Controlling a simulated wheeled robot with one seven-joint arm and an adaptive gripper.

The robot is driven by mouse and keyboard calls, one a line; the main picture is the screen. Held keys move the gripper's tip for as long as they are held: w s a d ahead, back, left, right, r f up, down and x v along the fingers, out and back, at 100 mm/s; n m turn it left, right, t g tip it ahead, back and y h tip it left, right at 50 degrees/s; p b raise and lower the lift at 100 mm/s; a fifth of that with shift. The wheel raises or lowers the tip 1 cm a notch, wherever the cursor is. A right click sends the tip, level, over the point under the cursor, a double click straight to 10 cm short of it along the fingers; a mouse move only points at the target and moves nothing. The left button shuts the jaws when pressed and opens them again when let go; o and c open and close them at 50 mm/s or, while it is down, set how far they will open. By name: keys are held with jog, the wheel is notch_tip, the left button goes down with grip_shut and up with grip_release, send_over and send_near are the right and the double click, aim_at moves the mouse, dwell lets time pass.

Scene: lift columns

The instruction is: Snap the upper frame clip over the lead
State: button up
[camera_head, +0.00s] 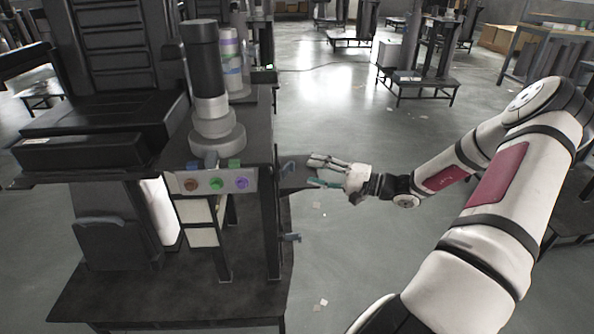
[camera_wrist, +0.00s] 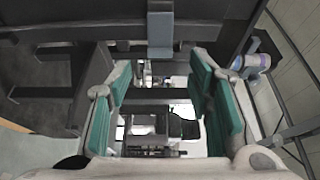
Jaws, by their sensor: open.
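The upper frame clip (camera_head: 288,167) is a small blue-grey piece on the right side of the dark lift-column stand. A similar lower clip (camera_head: 291,238) sits below it on the same side. My gripper (camera_head: 313,171) is open and empty, just right of the upper clip, apart from it. In the wrist view, my gripper's teal pads (camera_wrist: 162,75) stand wide apart. A blue-grey block (camera_wrist: 160,30), probably the upper clip, is at the top centre, beyond the fingertips. I cannot make out the lead, or whether the clip is open or closed.
The stand's dark base (camera_head: 170,298) extends low on the left. A panel with coloured buttons (camera_head: 214,183) faces front, below a grey cylinder (camera_head: 206,80). A blue-and-white part (camera_wrist: 255,60) shows right of the fingers in the wrist view. Floor right of the stand is open.

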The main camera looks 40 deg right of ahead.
aim_at(294, 167)
jog(key=b+x, duration=0.1)
jog(key=x, duration=0.5)
jog(key=shift+s, duration=0.1)
grip_shut()
